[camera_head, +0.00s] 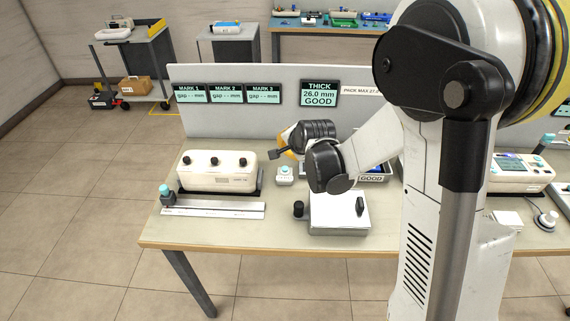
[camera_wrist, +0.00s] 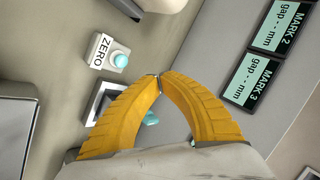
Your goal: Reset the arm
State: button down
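My gripper shows in the wrist view (camera_wrist: 158,80) as two yellow curved fingers. Their tips meet, and I see nothing held between them. In the head view my arm reaches over the bench (camera_head: 215,228); the yellow of the fingers shows only in part behind my black wrist joints, above the table near the back panel (camera_head: 400,110). Below the fingers in the wrist view lie a dark-framed device (camera_wrist: 100,103) and a teal piece (camera_wrist: 151,118), partly covered by the fingers. The ZERO button box (camera_wrist: 110,53) stands beside them, apart from the fingers.
A cream box with black knobs (camera_head: 217,170) and a metal rail (camera_head: 213,210) with a teal-topped slider (camera_head: 166,193) lie on the left. A grey plate block (camera_head: 338,215) is at the front. The panel's THICK display (camera_head: 319,94) reads 26.0 mm GOOD. My arm hides much of the right.

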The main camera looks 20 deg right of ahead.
dwell(0.3)
jog(key=s+r+n, duration=0.3)
jog(key=s+n, duration=0.1)
jog(key=s, duration=0.6)
jog(key=s+r+n+g, duration=0.1)
jog(key=s+r+n, duration=0.3)
jog(key=s, duration=0.6)
jog(key=s+r+n+g, duration=0.1)
jog(key=s+r+n, duration=0.3)
jog(key=s, duration=0.6)
jog(key=shift+a+n+h, duration=0.25)
jog(key=shift+n+h, duration=0.05)
